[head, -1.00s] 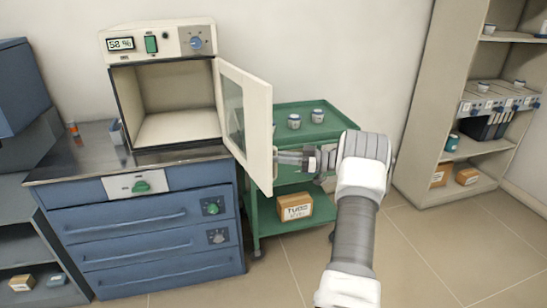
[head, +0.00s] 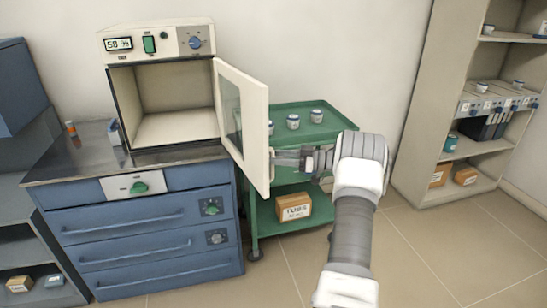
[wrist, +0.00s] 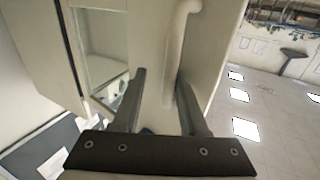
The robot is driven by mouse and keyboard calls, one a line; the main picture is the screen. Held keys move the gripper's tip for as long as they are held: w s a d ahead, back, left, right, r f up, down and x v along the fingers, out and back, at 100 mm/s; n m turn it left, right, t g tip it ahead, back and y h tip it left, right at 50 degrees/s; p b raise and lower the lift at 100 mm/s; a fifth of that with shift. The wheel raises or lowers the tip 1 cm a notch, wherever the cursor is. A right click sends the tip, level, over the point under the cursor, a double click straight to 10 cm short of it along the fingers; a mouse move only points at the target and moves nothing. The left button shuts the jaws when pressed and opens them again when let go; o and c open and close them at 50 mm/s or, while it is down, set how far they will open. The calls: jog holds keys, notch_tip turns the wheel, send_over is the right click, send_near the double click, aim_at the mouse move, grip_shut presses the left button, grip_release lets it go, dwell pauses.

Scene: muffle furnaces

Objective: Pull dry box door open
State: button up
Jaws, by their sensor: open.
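The dry box (head: 178,100) is a cream cabinet on the blue bench, its front open and its chamber bare. Its door (head: 257,130), with a dark window, stands swung wide out from the right side. My gripper (head: 280,158) is at the door's outer face near its free edge. In the wrist view, my gripper (wrist: 163,95) is open, with the pale bar handle (wrist: 180,45) running down between its fingers, nearer the right one. The handle's lower end is partly hidden, so I cannot tell whether a finger touches it.
A green cart (head: 325,131) with small jars on top and a cardboard box (head: 294,207) below stands behind the door and my gripper. A beige shelf unit (head: 425,120) is at the right. The tiled floor (head: 430,250) in front of it is clear.

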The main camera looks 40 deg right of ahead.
jog(key=shift+s, duration=0.15)
jog(key=p+v, duration=0.1)
jog(key=v, duration=1.6)
jog(key=shift+s+d, duration=0.15)
jog(key=shift+s, duration=0.05)
